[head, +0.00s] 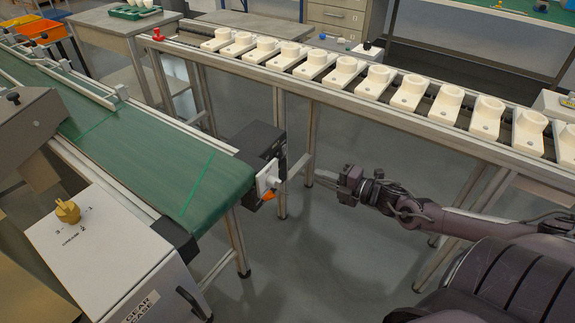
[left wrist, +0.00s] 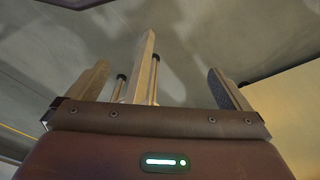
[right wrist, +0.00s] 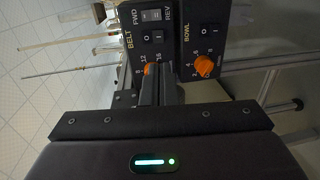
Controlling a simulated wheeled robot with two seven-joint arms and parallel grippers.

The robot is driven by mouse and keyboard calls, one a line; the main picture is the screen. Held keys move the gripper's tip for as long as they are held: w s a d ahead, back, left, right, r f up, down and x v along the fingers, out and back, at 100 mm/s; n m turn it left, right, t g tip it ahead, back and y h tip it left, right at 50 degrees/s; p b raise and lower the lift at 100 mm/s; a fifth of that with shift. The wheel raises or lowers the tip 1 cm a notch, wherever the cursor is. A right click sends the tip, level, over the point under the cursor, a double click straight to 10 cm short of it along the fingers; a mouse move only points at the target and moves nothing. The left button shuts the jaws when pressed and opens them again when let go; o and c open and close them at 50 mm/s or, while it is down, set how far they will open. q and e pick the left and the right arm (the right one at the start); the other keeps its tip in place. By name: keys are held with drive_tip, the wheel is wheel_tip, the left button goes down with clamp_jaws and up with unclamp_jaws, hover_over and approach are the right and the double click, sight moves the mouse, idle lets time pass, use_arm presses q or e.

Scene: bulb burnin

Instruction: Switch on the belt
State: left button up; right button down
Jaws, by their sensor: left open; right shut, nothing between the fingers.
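The green belt (head: 130,140) runs across the left of the head view. A dark control box (head: 258,148) hangs at its near end. In the right wrist view its panel has a BELT side with a FWD/REV switch (right wrist: 151,15), an O/I rocker (right wrist: 153,37) and an orange dial (right wrist: 149,70). The BOWL side has a rocker (right wrist: 209,31) and an orange dial (right wrist: 204,66). My right gripper (head: 322,178) is shut and empty. Its fingertips (right wrist: 158,72) overlap the BELT dial in view, below the rocker; contact cannot be told. My left gripper (left wrist: 158,85) is open and empty.
A rail (head: 360,105) with a row of cream holders stands behind my right arm. A gear case (head: 110,255) with a brass knob stands at the lower left. The floor (head: 310,240) between belt and rail is clear.

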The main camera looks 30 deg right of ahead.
use_arm(q)
drive_tip(key=d+t+b, duration=0.1)
drive_tip(key=w+d+f+t+h+b, duration=0.1)
drive_tip(key=d, duration=0.1)
drive_tip(key=w+d+m+t+h+b, duration=0.1)
drive_tip(key=d+b, duration=0.1)
drive_tip(key=shift+w+d+f, duration=0.1)
drive_tip(key=shift+f, duration=0.05)
use_arm(e)
drive_tip(key=x, duration=1.2)
drive_tip(key=shift+w+a+f, duration=0.1)
drive_tip(key=shift+w+a, duration=0.05)
drive_tip(key=shift+w, duration=0.1)
use_arm(q)
drive_tip(key=shift+d, duration=0.1)
use_arm(e)
drive_tip(key=shift+s, duration=0.1)
